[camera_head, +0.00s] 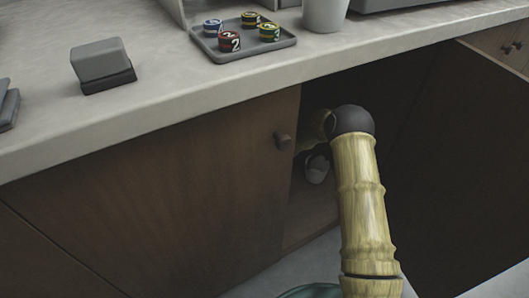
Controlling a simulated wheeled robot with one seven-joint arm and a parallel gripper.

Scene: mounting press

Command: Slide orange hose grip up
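No orange hose grip shows in this view. My arm, with pale bamboo-like links and a dark round joint, reaches from the bottom right up into the dark opening of the cabinet under the counter. Its far end bends left behind the door edge and is lost in shadow. My gripper does not show, so I cannot see whether it touches anything. A small grey-white rounded part (316,167) shows beside the arm inside the opening; I cannot tell what it is.
A brown cabinet door (170,205) with a dark knob (283,141) borders the opening on the left. A dark panel (465,160) stands at right. On the counter (200,90) are a tray (238,55) with several numbered round pieces, a grey block (100,62) and a grey cup (325,12).

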